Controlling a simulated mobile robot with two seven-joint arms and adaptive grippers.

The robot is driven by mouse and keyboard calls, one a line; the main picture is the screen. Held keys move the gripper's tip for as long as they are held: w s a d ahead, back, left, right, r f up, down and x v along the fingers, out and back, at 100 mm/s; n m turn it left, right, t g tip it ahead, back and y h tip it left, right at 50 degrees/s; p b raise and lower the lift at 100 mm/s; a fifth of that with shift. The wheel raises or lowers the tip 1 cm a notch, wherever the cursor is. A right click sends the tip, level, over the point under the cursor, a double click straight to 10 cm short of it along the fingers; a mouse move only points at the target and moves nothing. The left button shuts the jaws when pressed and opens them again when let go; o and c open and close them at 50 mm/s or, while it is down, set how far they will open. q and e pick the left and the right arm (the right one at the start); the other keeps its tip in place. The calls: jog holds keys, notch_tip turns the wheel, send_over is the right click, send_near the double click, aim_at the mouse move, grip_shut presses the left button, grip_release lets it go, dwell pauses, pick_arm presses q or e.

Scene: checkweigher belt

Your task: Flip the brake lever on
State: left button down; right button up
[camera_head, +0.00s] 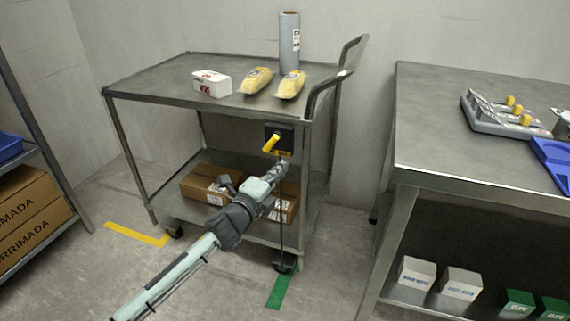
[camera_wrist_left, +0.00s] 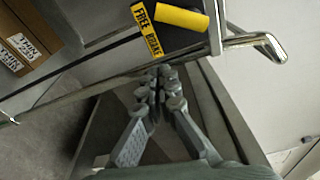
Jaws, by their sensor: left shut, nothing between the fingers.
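The brake lever (camera_head: 271,143) is a yellow handle on a dark plate (camera_head: 284,133) at the front right of the metal cart (camera_head: 160,89). In the head view it slants down to the left. In the left wrist view the yellow lever (camera_wrist_left: 182,18) lies beside a yellow label reading "FREE" and "BRAKE" (camera_wrist_left: 146,30). My left gripper (camera_head: 284,163) is shut and empty, just below the lever and its plate. In the left wrist view its fingertips (camera_wrist_left: 160,72) are together, apart from the lever. My right gripper is not in view.
The cart top holds a white box (camera_head: 211,83), two yellow packs and a grey cylinder (camera_head: 289,42). Cardboard boxes (camera_head: 207,184) lie on its lower shelf. A metal table (camera_head: 470,150) stands at the right, with a floor gap between it and the cart.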

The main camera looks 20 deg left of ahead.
pick_arm(q)
jog(key=s+a, duration=0.1)
jog(key=s, duration=0.5)
jog(key=shift+s+a+r, duration=0.25)
jog(key=shift+s+r, duration=0.05)
jog(key=shift+s, duration=0.05)
jog(key=s+a+f+n+g+y, duration=0.3)
jog(key=s+f+n, duration=0.25)
jog(key=f, duration=0.25)
jog(key=s+a+f+n+g+y, duration=0.2)
jog(key=s+a+f+n+g, duration=0.15)
jog(key=f+n, duration=0.35)
jog(key=s+d+f+n+g, duration=0.1)
jog(key=s+f+n+g, duration=0.3)
jog(key=s, duration=0.6)
jog(key=s+d+f+n+g, duration=0.1)
jog(key=s+f+n+g, duration=0.2)
jog(key=s+f, duration=0.5)
jog(key=s+g, duration=0.1)
jog(key=s, duration=0.1)
jog(key=shift+s+n, duration=0.35)
jog(key=shift+s, duration=0.05)
